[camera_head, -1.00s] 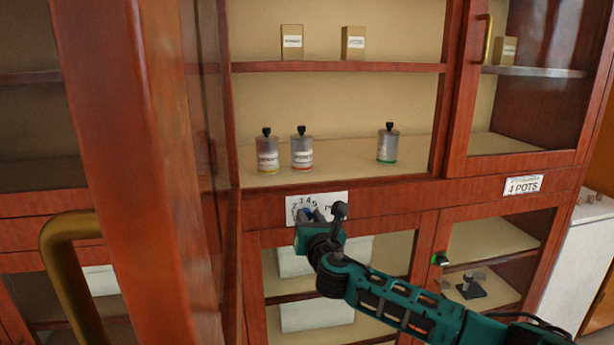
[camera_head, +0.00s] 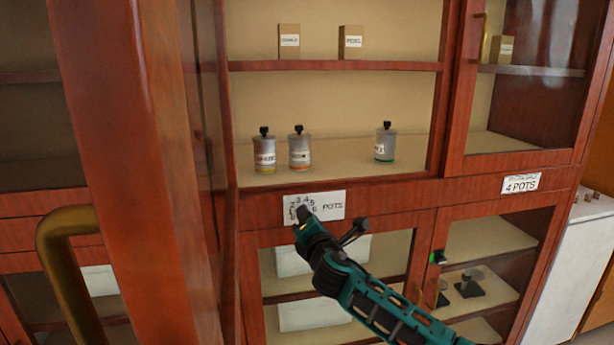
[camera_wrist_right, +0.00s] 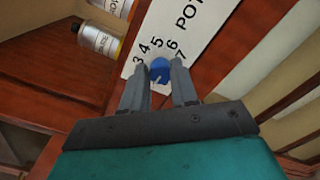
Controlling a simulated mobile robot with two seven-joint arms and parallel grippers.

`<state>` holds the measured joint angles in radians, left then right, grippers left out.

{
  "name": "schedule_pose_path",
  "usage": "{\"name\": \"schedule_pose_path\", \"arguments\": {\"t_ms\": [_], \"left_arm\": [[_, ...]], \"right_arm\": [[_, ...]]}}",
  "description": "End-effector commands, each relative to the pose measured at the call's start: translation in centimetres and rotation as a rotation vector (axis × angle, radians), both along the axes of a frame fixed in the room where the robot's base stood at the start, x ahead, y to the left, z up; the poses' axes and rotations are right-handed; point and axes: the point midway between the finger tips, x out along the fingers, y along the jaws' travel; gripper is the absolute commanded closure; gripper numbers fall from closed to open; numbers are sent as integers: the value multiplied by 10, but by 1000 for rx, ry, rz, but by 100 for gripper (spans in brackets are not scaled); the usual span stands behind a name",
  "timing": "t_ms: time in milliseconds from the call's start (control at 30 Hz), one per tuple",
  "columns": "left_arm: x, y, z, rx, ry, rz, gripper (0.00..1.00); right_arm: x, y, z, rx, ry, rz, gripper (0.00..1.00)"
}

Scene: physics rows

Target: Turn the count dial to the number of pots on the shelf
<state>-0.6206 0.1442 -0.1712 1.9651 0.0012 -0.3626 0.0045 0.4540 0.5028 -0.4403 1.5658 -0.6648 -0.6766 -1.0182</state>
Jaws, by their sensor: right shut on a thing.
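The count dial's white plate (camera_head: 329,206) is on the cabinet rail below the open shelf, with a ring of numbers and the word POTS. The blue dial knob (camera_wrist_right: 160,68) shows in the right wrist view, near the printed 3 to 7. My right gripper (camera_head: 301,214) is shut on the knob, one finger on each side. The number the knob points at cannot be told. My left gripper is not in view.
Two small boxes (camera_head: 289,42) (camera_head: 351,43) stand on the upper shelf. A sign (camera_head: 521,183) reading 4 POTS is on the rail at right. An open wooden door (camera_head: 135,150) with a brass handle (camera_head: 58,240) fills the left foreground.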

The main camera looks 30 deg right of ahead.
Motion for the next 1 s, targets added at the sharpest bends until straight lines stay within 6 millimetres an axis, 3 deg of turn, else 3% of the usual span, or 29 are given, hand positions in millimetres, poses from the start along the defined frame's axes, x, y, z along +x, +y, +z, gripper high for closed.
{"name": "schedule_pose_path", "arguments": {"t_ms": [1000], "left_arm": [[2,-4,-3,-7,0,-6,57]], "right_arm": [[1,7,7,908,-248,23,100]]}}
